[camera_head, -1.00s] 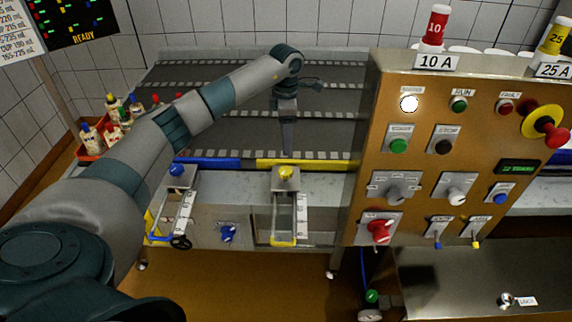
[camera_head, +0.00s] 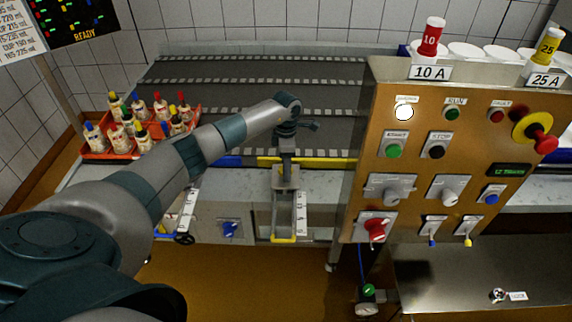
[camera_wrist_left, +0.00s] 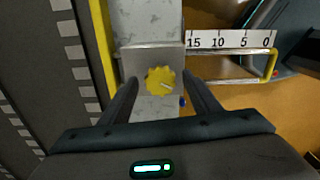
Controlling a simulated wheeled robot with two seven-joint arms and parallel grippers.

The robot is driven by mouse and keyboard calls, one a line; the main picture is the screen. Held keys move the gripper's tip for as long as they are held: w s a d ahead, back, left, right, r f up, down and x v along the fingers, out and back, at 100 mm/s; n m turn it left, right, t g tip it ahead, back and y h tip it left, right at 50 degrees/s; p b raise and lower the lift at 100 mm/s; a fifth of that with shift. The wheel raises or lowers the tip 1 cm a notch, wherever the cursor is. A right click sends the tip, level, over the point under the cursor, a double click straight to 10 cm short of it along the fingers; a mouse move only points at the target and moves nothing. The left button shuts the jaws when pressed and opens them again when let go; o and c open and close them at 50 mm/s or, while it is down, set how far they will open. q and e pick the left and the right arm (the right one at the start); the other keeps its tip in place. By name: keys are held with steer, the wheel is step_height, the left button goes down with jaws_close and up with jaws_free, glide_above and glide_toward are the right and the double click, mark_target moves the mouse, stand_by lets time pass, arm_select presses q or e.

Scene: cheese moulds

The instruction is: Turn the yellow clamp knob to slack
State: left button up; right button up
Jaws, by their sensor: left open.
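The yellow clamp knob (camera_wrist_left: 158,80) is a scalloped disc on a grey metal block, with a pale mark towards its lower right in the left wrist view. My left gripper (camera_wrist_left: 160,88) is open, with one finger on each side of the knob and gaps visible between. In the head view, my left gripper (camera_head: 286,180) points down over the clamp and hides the knob. Whether the fingertips are level with the knob is hard to tell. My right gripper is not in view.
A white scale (camera_wrist_left: 230,39) marked 15 to 0 and a yellow-ended frame (camera_wrist_left: 271,65) lie beside the knob. A yellow rail (camera_head: 320,162) runs behind it. The control panel (camera_head: 470,125) stands close on the right. A red crate of bottles (camera_head: 100,155) is at left.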

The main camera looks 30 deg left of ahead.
arm_select(q)
steer(key=c, duration=1.1)
steer(key=shift+o, duration=0.2)
